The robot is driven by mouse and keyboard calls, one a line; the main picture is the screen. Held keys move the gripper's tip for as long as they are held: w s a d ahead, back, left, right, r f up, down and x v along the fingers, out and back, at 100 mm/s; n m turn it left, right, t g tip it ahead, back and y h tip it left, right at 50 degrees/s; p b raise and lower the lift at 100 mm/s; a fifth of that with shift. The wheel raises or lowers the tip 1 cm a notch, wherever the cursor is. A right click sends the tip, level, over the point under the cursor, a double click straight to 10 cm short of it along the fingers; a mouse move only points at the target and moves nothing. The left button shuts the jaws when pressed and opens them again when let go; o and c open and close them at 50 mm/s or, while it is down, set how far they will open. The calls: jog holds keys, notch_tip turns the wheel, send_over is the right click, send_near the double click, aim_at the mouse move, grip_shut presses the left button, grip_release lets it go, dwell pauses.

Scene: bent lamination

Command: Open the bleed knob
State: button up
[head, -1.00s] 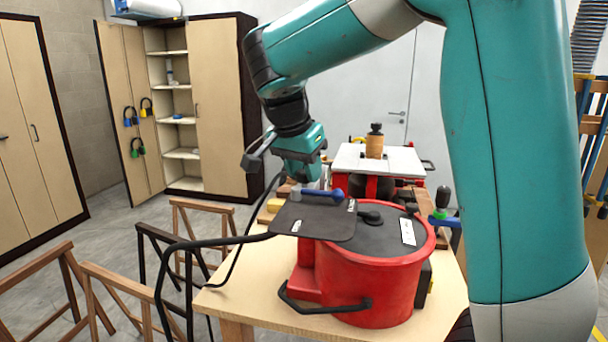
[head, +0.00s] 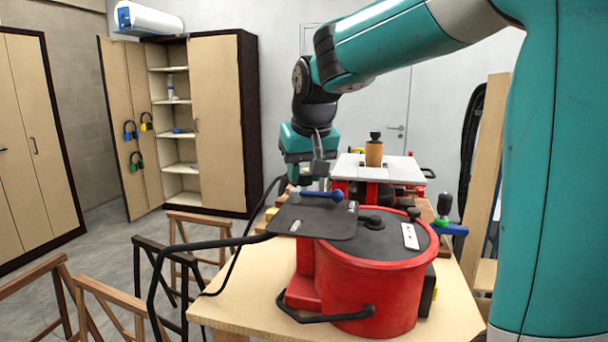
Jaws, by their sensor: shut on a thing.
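A red round vessel (head: 372,290) with a dark lid (head: 385,238) stands on the wooden table. A flat dark plate (head: 325,222) sticks out left of the lid, with a blue lever (head: 322,195) at its far edge. My gripper (head: 304,182) points down just behind this lever. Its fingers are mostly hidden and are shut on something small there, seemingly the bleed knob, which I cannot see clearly.
A bench machine with a white top (head: 385,168) stands behind the vessel. Wooden trestles (head: 105,305) stand on the floor at left.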

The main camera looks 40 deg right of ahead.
jog(key=n+y, duration=0.1)
jog(key=n, duration=0.3)
jog(key=shift+d+n+y, duration=0.15)
jog(key=shift+n+y, duration=0.15)
jog(key=shift+y, duration=0.1)
jog(key=shift+n+y+p, duration=0.75)
jog(key=shift+n+y, duration=0.15)
jog(key=shift+n, duration=1.6)
jog(key=o, duration=0.9)
jog(key=shift+g, duration=0.3)
jog(key=p+v, duration=0.5)
jog(key=v, duration=1.2)
jog(key=shift+s+r, duration=0.15)
